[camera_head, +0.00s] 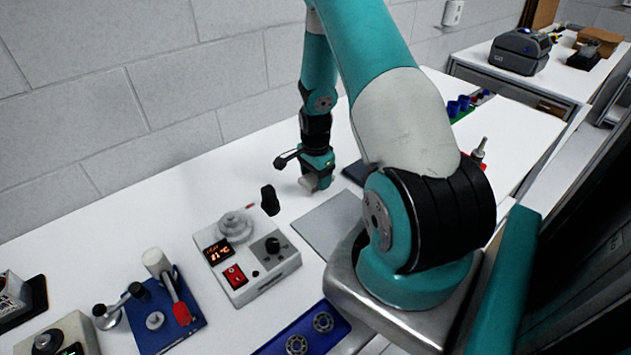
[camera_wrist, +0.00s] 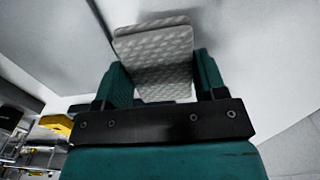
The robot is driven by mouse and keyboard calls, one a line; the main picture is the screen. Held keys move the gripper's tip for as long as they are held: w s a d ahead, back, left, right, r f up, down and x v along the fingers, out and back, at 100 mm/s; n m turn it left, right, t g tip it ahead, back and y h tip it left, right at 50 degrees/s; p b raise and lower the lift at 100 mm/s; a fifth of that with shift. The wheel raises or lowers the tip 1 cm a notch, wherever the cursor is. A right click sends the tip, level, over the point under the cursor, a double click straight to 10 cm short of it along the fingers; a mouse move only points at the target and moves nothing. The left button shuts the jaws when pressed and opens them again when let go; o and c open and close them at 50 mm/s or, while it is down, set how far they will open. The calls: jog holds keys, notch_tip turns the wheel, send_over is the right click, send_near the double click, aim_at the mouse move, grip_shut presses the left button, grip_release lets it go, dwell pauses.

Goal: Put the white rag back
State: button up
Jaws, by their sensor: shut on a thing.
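The white rag (camera_wrist: 155,45) is a pale, folded cloth with a fine pattern. It sits between the two teal fingers of my gripper (camera_wrist: 162,78) in the wrist view and sticks out past the fingertips. In the head view, my gripper (camera_head: 317,184) points down close to the white bench near the wall. My gripper is shut on the rag. I cannot tell whether the rag touches the bench.
A white heater unit (camera_head: 256,279) with a red display stands in front of my gripper. A grey mat (camera_head: 318,220) lies to its right. A blue mat with tools (camera_head: 146,318) and a blue tray with bearings (camera_head: 338,335) are nearer.

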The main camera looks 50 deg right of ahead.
aim_at(316, 177)
jog(key=shift+f, duration=1.5)
jog(key=shift+f, duration=0.2)
jog(key=o, duration=0.6)
